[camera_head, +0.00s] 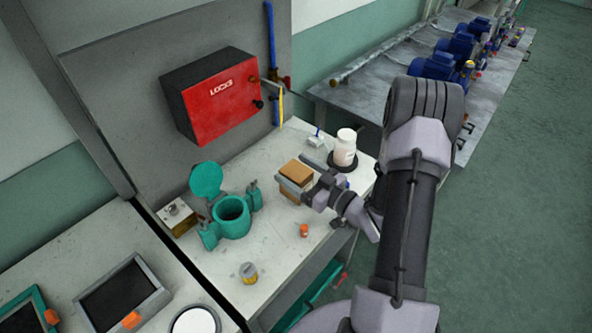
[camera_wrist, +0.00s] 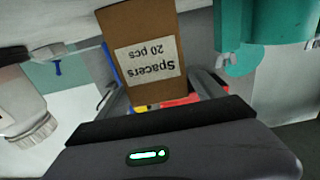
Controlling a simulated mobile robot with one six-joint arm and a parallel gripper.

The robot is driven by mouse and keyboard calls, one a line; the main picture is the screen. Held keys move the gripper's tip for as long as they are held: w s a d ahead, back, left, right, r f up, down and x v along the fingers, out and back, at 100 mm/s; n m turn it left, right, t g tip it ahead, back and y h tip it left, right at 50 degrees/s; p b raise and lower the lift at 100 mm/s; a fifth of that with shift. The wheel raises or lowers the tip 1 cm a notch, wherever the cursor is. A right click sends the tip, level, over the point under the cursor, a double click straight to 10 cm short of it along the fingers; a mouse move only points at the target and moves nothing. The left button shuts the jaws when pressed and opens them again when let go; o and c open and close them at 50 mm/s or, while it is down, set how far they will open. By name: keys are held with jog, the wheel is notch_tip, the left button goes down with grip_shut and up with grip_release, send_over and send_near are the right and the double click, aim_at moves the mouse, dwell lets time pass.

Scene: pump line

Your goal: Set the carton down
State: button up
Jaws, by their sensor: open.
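The carton (camera_head: 295,174) is a small brown box on the white bench top, near the bench's right part. In the wrist view the carton (camera_wrist: 143,55) shows a white label reading "Spacers 20 pcs", upside down in that picture. My gripper (camera_head: 296,173) is open, with its fingers on either side of the carton. In the wrist view my gripper (camera_wrist: 160,95) has a finger on each side of the carton's near end, and a gap shows at least on the right. The carton's underside is hidden, so its contact with the bench is hard to tell.
A teal pot with open lid (camera_head: 232,215) stands to the left. A small orange item (camera_head: 304,230) and a yellow-grey cup (camera_head: 248,272) are nearer. A red box (camera_head: 212,97) hangs on the wall.

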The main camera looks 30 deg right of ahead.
jog(key=shift+r, duration=0.1)
jog(key=shift+s+d+r+p, duration=0.2)
jog(key=shift+s+r+p, duration=0.15)
jog(key=shift+r+p, duration=0.45)
jog(key=p+v, duration=0.2)
jog(key=v, duration=0.9)
jog(key=shift+f, duration=0.3)
jog(key=shift+s, duration=0.15)
